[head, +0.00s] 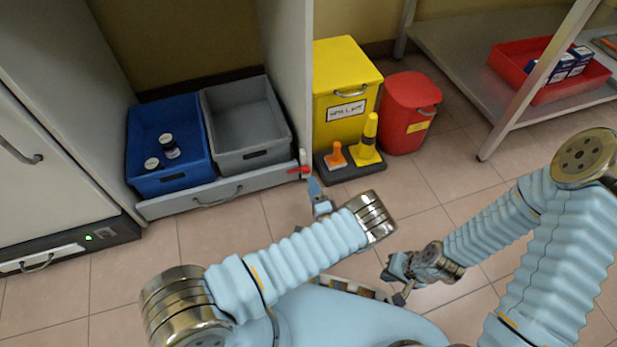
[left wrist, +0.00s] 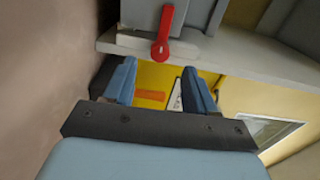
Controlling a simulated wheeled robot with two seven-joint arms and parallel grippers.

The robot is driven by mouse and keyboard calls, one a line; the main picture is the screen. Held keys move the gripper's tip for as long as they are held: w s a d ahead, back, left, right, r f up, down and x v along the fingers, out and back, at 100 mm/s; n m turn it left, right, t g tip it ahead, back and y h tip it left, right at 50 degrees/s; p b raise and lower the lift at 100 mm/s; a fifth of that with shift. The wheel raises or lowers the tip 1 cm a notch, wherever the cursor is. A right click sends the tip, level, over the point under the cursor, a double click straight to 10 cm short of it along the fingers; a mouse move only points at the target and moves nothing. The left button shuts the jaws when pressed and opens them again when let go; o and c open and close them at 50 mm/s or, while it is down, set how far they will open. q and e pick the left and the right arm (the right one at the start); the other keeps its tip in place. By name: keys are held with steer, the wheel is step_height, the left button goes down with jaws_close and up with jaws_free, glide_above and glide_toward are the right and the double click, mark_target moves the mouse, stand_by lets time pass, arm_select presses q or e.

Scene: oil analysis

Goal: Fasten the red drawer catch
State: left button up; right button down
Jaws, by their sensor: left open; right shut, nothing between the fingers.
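The red catch (head: 298,170) is a small lever on a white mount at the right end of the grey drawer's front (head: 215,198). In the head view it lies roughly level, pointing left. It also shows in the left wrist view as a red lever (left wrist: 163,33), just beyond the fingers. My left gripper (head: 314,187) is close below the catch, with its blue fingertips apart and nothing between them. The open fingers also show in the left wrist view (left wrist: 160,84). I cannot tell whether they touch the catch. My right gripper (head: 393,284) is shut and empty, low over the floor.
A blue bin (head: 168,180) with small dark bottles and a grey bin (head: 245,150) stand in the drawer. A cabinet side panel (head: 290,80) rises beside the catch. A yellow box (head: 346,70), cones (head: 368,140) and a red bin (head: 408,120) stand to the right.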

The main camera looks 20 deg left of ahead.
arm_select(q)
steer(key=v, duration=0.8)
steer(key=shift+p, duration=0.35)
